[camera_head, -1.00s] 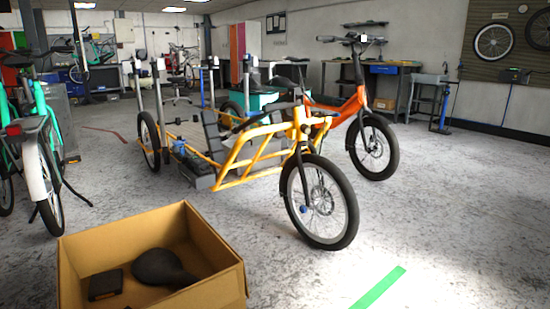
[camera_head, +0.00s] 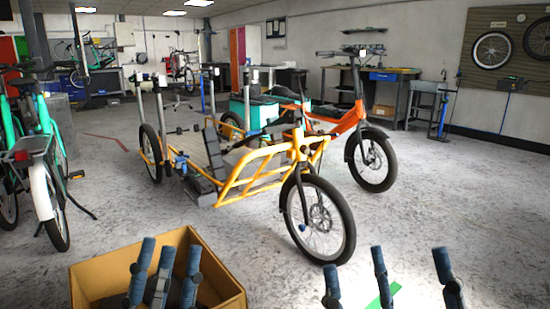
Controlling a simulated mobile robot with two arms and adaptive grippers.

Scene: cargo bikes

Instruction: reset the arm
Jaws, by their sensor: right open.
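My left gripper (camera_head: 170,262) reaches up from the bottom edge, in front of the open cardboard box (camera_head: 235,302). Its blue-grey fingers stand fairly close together, and I cannot tell whether they are open or shut. They cover much of the box's inside. Dark shapes show behind them, too hidden to make out. My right gripper (camera_head: 395,278) is at the bottom right with its fingers spread apart and nothing between them. It is over the floor, in front of a green floor strip.
A yellow cargo bike (camera_head: 262,172) stands mid-floor, its front wheel (camera_head: 318,218) beyond both grippers. An orange bike (camera_head: 340,118) is behind it. A teal bike (camera_head: 40,165) stands at the left. The floor at the right is clear.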

